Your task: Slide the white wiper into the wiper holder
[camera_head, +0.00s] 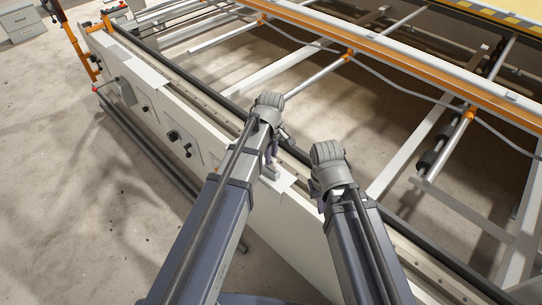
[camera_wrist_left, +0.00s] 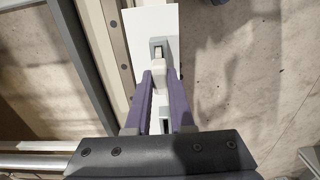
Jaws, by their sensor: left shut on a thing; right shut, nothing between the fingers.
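The wiper holder (camera_wrist_left: 153,43) is a small grey bracket on a white plate (camera_wrist_left: 141,20) in the left wrist view. The white wiper (camera_wrist_left: 159,66) is a small pale piece between the purple fingers of my left gripper (camera_wrist_left: 160,80), which is shut on it. Its far end is at the holder's opening; I cannot tell how deep it sits. In the head view my left gripper (camera_head: 270,157) points down over the plate (camera_head: 284,182) on the machine's near rail, and the wiper is largely hidden. My right gripper (camera_head: 321,205) is to the right, shut and empty, mostly hidden by its wrist.
The quilting gantry's long white side rail (camera_head: 180,117) runs diagonally under both arms, with knobs on its face. Orange beams (camera_head: 400,66) and rollers lie beyond it. Bare concrete floor (camera_head: 75,200) is open at the left. A grey cabinet (camera_head: 22,20) stands far left.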

